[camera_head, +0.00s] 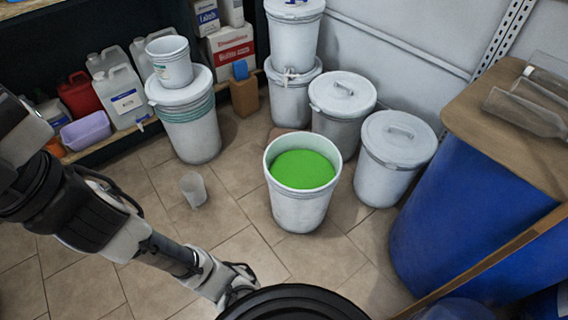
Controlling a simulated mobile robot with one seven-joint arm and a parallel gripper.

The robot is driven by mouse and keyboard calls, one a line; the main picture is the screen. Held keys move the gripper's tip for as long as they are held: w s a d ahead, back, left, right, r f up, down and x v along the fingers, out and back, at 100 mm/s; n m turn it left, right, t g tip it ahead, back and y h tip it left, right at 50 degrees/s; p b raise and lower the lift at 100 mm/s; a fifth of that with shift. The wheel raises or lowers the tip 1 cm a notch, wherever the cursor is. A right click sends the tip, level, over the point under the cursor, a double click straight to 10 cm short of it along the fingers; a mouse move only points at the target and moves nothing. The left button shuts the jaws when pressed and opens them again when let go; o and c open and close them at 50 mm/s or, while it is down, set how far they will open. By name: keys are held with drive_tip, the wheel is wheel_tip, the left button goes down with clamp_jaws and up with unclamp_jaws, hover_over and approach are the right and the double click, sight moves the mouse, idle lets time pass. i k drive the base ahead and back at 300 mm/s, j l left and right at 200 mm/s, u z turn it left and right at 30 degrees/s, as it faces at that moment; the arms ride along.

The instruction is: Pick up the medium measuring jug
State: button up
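A small translucent grey cup (193,190), which looks like a measuring jug, stands upright on the tiled floor left of the open drum. A larger white bucket-like vessel (170,64) with a label stands on a lidded drum at the back left. I cannot tell for certain which is the medium measuring jug. My arm reaches in from the left edge. My gripper (238,286) is low at the bottom centre, below and right of the cup and well apart from it. A dark round part hides some of it, and its fingers are unclear.
An open white drum (300,210) of green contents stands mid-floor. Lidded drums (397,150) stand behind and right. A blue barrel (455,225) with a wooden top (480,115) holding clear bottles fills the right. Shelves with jerrycans (122,95) line the left. Floor around the cup is clear.

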sight(192, 185)
drive_tip(key=u, duration=0.95)
drive_tip(key=i+j+z, duration=0.1)
drive_tip(key=i+j, duration=1.25)
drive_tip(key=i+l, duration=0.05)
